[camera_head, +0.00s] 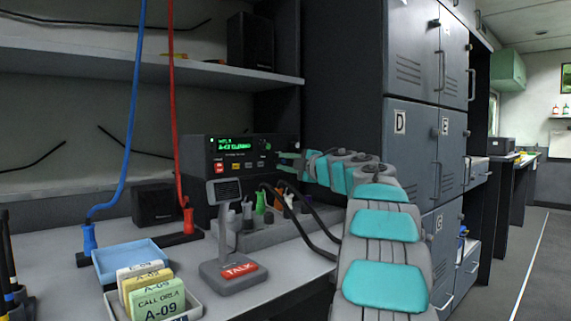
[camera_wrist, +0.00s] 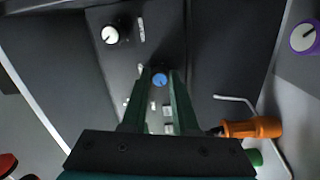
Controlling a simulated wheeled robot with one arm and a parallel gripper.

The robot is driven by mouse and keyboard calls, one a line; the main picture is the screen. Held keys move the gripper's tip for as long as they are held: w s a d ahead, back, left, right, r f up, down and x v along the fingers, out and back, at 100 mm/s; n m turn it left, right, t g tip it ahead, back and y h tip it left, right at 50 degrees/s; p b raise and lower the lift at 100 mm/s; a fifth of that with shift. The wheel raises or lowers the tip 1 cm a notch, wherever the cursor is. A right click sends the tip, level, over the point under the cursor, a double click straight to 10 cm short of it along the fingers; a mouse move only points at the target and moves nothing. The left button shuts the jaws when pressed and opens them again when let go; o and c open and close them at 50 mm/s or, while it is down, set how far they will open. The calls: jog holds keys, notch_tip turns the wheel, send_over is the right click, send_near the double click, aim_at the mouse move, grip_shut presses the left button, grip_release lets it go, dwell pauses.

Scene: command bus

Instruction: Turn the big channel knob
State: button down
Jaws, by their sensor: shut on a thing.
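The radio (camera_head: 232,150) stands on the desk with a lit green display and several coloured buttons. In the wrist view its dark front panel (camera_wrist: 135,60) carries a round blue-faced knob (camera_wrist: 160,80) and a white knob (camera_wrist: 110,35) with a dark pointer mark. My gripper (camera_head: 281,157) is at the right end of the radio's front. In the wrist view my gripper's green fingers (camera_wrist: 161,84) are shut on the blue-faced knob, one on each side. I cannot tell which knob is the channel knob. My gripper hides part of the panel in the head view.
A desk microphone (camera_head: 231,235) with a red TALK label stands in front of the radio. A card tray (camera_head: 190,300) is at the front left. An orange-handled tool (camera_wrist: 252,128) is close to my right finger. Grey lockers (camera_head: 412,150) stand on the right.

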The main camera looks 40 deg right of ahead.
jog(key=c, duration=0.7)
grip_release()
jog(key=shift+s, duration=0.1)
jog(key=s, duration=0.7)
jog(key=shift+s+a+f, duration=0.1)
jog(key=shift+s+a, duration=0.1)
jog(key=shift+s, duration=0.1)
